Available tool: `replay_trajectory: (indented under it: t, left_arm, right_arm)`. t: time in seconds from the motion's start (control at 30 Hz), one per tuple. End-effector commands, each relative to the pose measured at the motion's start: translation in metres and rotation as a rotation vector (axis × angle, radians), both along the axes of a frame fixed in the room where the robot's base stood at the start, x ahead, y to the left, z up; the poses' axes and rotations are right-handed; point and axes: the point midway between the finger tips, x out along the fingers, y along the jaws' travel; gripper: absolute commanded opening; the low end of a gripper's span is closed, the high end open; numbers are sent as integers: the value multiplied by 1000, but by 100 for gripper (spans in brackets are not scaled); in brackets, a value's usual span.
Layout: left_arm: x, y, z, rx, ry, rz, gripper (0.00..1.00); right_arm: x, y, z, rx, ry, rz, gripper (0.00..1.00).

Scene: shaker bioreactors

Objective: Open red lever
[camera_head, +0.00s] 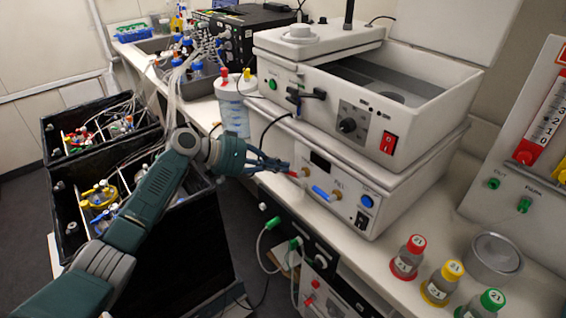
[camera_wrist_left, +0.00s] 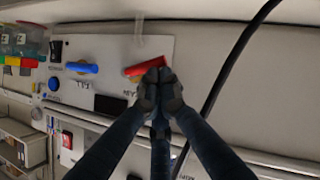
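The red lever (camera_wrist_left: 145,67) sits on the white front panel (camera_head: 322,175) of the lower bench device. In the wrist view it is slightly tilted, its right end partly hidden by my fingertips. In the head view only a little of the red lever (camera_head: 293,173) shows beside the fingertips. My left gripper (camera_wrist_left: 158,86) has its fingers together, with the tips at the lever's right end; it also shows in the head view (camera_head: 287,166). Contact with the lever cannot be told for sure, and no grip around it shows. My right gripper is not in view.
A blue lever (camera_wrist_left: 82,68) is on the same panel, beside the red one. A black cable (camera_wrist_left: 228,75) hangs close to the gripper in the wrist view. A clear container (camera_head: 232,108) stands behind my wrist. Bottles with red, yellow and green caps (camera_head: 440,282) stand at the bench front.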

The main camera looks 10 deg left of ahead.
Motion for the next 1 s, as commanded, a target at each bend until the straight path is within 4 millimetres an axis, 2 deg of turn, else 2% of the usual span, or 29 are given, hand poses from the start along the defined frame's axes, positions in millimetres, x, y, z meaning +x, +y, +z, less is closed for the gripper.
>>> replay_trajectory:
  t: [1.0]
  left_arm:
    - [0,0,-8,-101,80,-1,0]
  right_arm:
    - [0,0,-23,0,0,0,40]
